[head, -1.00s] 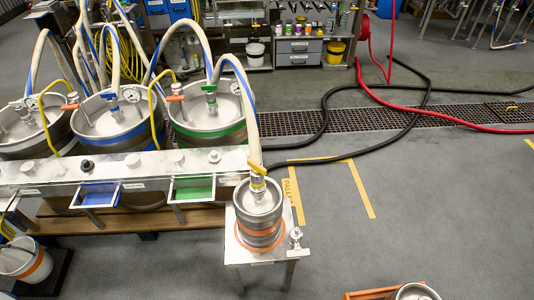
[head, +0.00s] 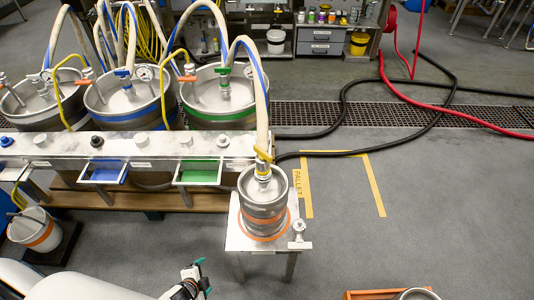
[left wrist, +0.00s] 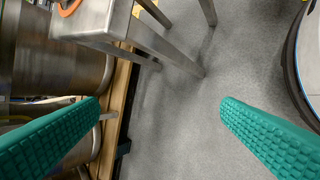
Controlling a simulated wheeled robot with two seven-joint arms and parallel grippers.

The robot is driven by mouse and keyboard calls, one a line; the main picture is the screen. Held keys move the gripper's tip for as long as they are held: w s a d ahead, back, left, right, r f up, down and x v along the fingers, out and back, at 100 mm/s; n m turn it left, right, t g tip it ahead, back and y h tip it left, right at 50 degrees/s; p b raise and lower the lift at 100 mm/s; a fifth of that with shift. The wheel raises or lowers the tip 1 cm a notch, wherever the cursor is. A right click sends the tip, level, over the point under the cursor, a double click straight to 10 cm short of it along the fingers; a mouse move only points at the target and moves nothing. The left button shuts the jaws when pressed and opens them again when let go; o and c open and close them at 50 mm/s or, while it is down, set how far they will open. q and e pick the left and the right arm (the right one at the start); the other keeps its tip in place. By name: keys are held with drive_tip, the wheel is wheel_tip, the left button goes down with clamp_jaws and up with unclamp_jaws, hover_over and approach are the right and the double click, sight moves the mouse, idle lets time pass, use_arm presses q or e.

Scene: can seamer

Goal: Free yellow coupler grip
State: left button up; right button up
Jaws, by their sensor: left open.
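The yellow coupler grip (head: 263,155) sits on top of the coupler on a small steel keg (head: 263,200), with a pale hose running up from it. The keg stands upright on a small white metal stand (head: 240,240). My left gripper (head: 202,276) is at the bottom of the head view, below and left of the stand, well apart from the grip. In the left wrist view its green ridged fingers (left wrist: 160,125) are wide apart with nothing between them. The grip is not in the left wrist view. My right gripper is not in view.
Three large kegs (head: 215,90) stand behind a metal bench (head: 130,146) with blue and green trays. A white bucket (head: 35,228) is at left. An orange-edged crate (head: 370,294) with a round metal vessel is at bottom right.

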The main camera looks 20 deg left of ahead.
use_arm(q)
drive_tip(key=w+r+m+t+h+b, duration=0.15)
drive_tip(key=w+r+m+t, duration=0.25)
drive_tip(key=w+r+m, duration=0.6)
drive_tip(key=m+t+h+b, duration=0.4)
drive_tip(key=m+h, duration=0.4)
drive_tip(key=m, duration=1.1)
approach(261, 155)
drive_tip(key=shift+y, duration=0.25)
drive_tip(key=p+x, duration=0.1)
drive_tip(key=x, duration=0.4)
drive_tip(key=p+x, duration=0.1)
drive_tip(key=x, duration=0.5)
drive_tip(key=shift+d+r, duration=0.15)
drive_tip(key=shift+r, duration=0.05)
drive_tip(key=shift+w+d, duration=0.3)
drive_tip(key=shift+w, duration=0.15)
